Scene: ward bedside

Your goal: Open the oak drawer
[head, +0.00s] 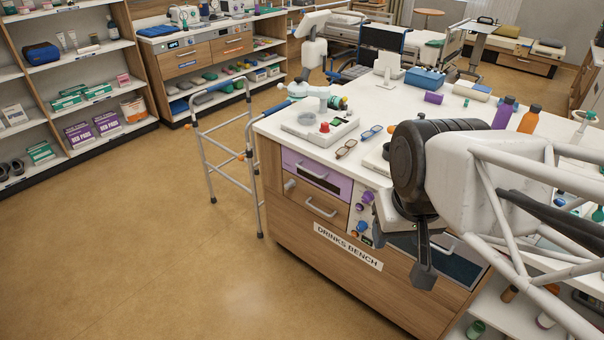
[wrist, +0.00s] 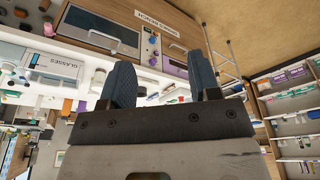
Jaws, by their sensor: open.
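The oak drawer (head: 302,204) is a wood-coloured front with a pale bar handle (head: 320,208) on the drinks bench (head: 400,299). It sits below a purple drawer (head: 312,174) and looks closed. My gripper (head: 424,262) hangs to the right of the oak drawer, in front of the bench, clear of its handle. In the wrist view, my gripper (wrist: 160,82) shows two dark fingers spread apart with nothing between them. The bench front shows beyond the fingers there, upside down; the oak drawer is hard to make out in that view.
A control panel with purple and blue knobs (head: 363,213) is right of the oak drawer. A dark-fronted drawer (head: 455,262) lies behind my gripper. A walking frame (head: 225,150) stands at the bench's left corner. The floor (head: 180,245) before the bench is clear.

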